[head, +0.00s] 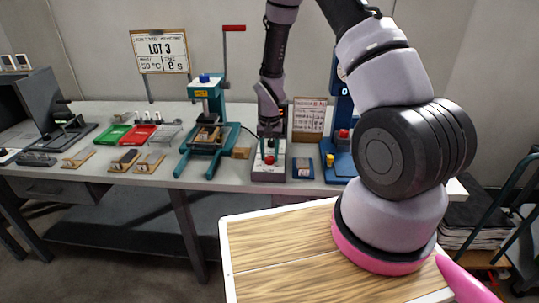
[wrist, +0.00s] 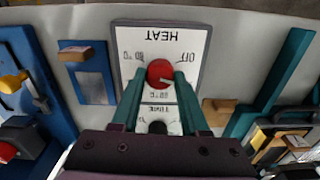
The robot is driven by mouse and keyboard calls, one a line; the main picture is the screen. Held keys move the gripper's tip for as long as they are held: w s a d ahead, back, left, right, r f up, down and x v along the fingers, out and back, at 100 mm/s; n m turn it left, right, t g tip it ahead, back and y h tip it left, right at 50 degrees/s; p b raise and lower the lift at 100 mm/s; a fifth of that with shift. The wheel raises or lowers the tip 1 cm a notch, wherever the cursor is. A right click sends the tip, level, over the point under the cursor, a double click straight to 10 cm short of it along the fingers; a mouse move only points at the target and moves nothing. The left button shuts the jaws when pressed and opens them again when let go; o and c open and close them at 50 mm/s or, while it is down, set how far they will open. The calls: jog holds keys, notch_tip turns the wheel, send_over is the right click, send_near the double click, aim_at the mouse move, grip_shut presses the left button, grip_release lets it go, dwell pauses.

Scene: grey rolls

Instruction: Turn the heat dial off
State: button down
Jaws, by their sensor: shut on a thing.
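The red heat dial (wrist: 159,72) sits on a white panel (wrist: 190,40) marked HEAT, which appears upside down in the wrist view. In that view, "OFF" is on the right of the dial and a temperature mark on the left. A pale mark on the dial seems to point rightward; its exact angle is hard to read. My gripper (wrist: 157,90) has its green fingers shut on the dial, one on each side. In the head view the control box (head: 268,174) stands on the bench with my gripper (head: 269,148) coming down on it from above.
A second, dark knob (wrist: 157,127) marked TIME sits close to the heat dial, partly hidden by my gripper. A green press (head: 207,130) stands left of the box and a blue press (head: 338,160) right. A small blue tray (head: 303,168) lies beside the box.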

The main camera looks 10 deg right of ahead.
aim_at(270, 157)
jog(key=n, duration=0.4)
jog(key=shift+n, duration=2.8)
jog(key=shift+c, duration=2)
grip_release()
notch_tip(270, 157, up, 11)
jog(key=shift+f, duration=0.1)
